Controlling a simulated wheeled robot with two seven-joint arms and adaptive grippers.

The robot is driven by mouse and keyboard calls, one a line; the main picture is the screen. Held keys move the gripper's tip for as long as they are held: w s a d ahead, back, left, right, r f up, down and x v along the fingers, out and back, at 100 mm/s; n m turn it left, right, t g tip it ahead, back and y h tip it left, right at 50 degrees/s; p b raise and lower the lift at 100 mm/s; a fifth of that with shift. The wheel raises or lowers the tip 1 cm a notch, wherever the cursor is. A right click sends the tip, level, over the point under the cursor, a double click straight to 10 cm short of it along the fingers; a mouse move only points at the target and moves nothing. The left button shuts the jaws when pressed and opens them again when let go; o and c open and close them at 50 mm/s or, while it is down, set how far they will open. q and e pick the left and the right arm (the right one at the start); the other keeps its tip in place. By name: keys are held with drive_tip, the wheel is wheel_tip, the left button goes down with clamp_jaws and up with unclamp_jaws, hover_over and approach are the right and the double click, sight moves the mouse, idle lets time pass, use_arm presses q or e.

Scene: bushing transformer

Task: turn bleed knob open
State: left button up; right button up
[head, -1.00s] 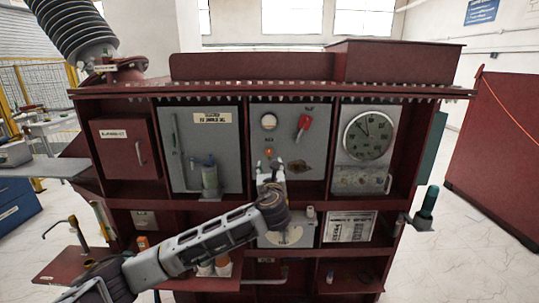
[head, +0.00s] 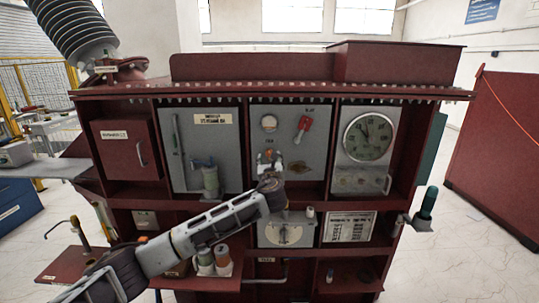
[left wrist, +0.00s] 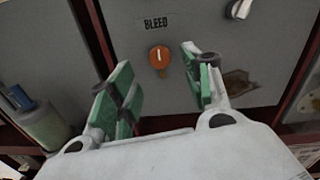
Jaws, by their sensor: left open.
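The bleed knob (left wrist: 159,56) is a round orange knob with a pale upright mark, under a BLEED label (left wrist: 157,22) on a grey panel in the left wrist view. My left gripper (left wrist: 160,85) is open and empty, with its green-padded fingers pointing at the panel. In the head view my left gripper (head: 269,160) is in front of the lower part of the middle panel (head: 289,136), and the knob is hard to make out there. My right gripper is not in view.
A large dial (head: 368,137) is to the right, and a green cylinder (head: 211,181) to the left. Red cabinet ledges and dividers frame the panels.

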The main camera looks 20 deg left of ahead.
sight(269, 154)
use_arm(q)
drive_tip(key=shift+p+x, duration=0.45)
drive_tip(key=shift+x, duration=2.7)
drive_tip(key=c, duration=1.1)
drive_tip(key=shift+o, duration=0.2)
drive_tip(key=shift+f+n, duration=0.1)
drive_tip(key=shift+n, duration=0.3)
drive_tip(key=shift+n+h+b, duration=0.4)
drive_tip(key=shift+n+b, duration=2.05)
drive_tip(key=shift+n, duration=5.85)
